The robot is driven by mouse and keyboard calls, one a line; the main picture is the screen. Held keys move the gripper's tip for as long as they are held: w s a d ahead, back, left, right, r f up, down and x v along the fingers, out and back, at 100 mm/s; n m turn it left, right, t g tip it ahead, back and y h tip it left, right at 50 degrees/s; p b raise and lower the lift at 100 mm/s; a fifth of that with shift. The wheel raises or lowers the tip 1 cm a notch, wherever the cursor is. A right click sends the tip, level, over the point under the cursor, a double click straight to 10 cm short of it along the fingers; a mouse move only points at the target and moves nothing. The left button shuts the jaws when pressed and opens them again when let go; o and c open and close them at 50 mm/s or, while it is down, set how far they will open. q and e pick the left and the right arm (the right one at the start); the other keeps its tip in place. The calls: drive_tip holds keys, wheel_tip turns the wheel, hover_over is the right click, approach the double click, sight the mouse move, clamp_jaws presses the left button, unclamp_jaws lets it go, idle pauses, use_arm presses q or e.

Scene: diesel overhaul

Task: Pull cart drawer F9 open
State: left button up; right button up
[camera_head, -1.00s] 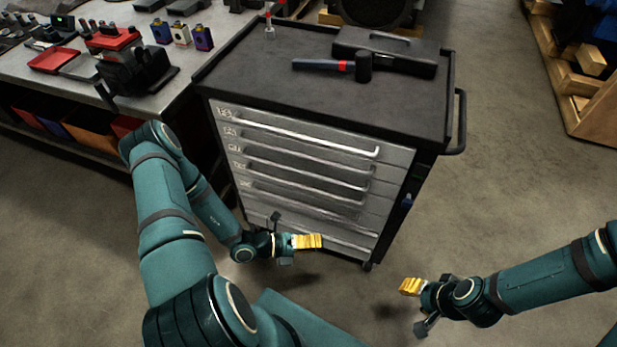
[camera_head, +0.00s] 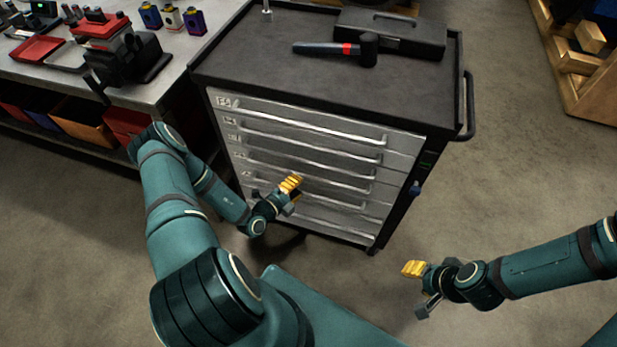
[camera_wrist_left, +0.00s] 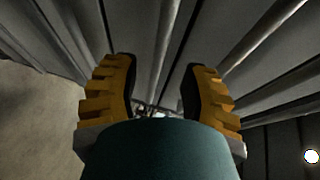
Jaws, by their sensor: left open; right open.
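The tool cart (camera_head: 425,165) stands in the middle of the head view with a stack of grey drawers, each with a long bar handle. All its drawers look shut. Small labels sit at the drawers' left ends, too small to read, so I cannot tell which is F9. My left gripper (camera_head: 291,185) is in front of the lower drawers. In the left wrist view its yellow fingers (camera_wrist_left: 160,88) are apart, with a drawer handle bar (camera_wrist_left: 166,50) beyond the gap between them. I cannot tell whether they touch it. My right gripper (camera_head: 413,269) is open and empty, right of the cart above the floor.
A hammer (camera_head: 335,48) and a black toolbox (camera_head: 400,33) lie on the cart top. A workbench (camera_head: 165,92) with a vise and parts stands at left. A wooden pallet (camera_head: 577,85) is at upper right. Floor around the cart's front and right is clear.

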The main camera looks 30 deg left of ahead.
sight(307, 178)
use_arm(q)
drive_tip(key=x, duration=0.6)
drive_tip(key=shift+b, duration=0.3)
clamp_jaws()
